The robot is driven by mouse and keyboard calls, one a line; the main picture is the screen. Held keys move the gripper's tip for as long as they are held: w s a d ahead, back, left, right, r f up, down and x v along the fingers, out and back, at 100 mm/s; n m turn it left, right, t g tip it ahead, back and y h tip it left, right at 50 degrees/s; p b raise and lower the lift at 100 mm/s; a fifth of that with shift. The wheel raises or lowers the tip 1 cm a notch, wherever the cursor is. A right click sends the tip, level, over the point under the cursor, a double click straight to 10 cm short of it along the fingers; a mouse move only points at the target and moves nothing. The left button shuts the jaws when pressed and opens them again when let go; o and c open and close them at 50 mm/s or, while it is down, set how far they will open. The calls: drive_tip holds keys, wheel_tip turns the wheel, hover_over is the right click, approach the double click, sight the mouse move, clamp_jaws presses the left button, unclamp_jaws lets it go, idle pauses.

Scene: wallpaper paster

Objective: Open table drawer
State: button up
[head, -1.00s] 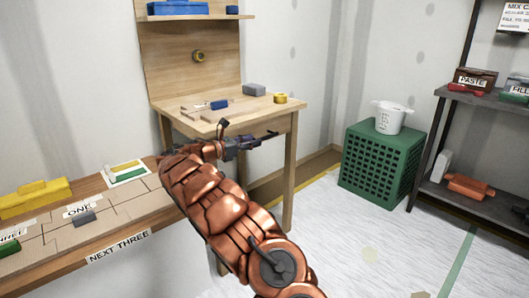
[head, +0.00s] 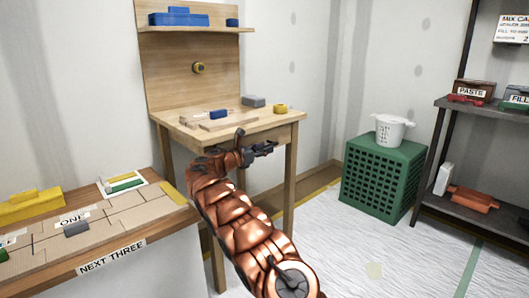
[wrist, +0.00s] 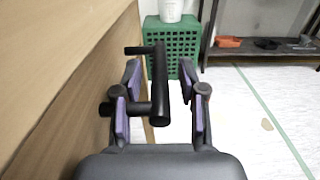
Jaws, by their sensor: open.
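The wooden table (head: 285,131) with a tall back panel stands at the middle left in the head view. In the wrist view its pale wooden front (wrist: 60,70) fills the left side. A black bar handle (wrist: 160,85) stands out from that front on two posts. My gripper (wrist: 165,98) is open, with one purple-padded finger on each side of the bar; the left finger is between the bar and the wood. I cannot tell whether either finger touches the bar. In the head view my gripper (head: 262,149) is just below the tabletop edge, and my arm hides much of the drawer front.
A workbench (head: 150,225) with paper pieces and a yellow block is at the left. A green crate (head: 380,180) carrying a white bucket (head: 391,130) stands behind to the right. A dark shelf (head: 470,205) is at the far right. The sheet-covered floor between is mostly clear.

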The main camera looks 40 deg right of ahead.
drive_tip(key=shift+d, duration=0.3)
clamp_jaws()
idle(0.6)
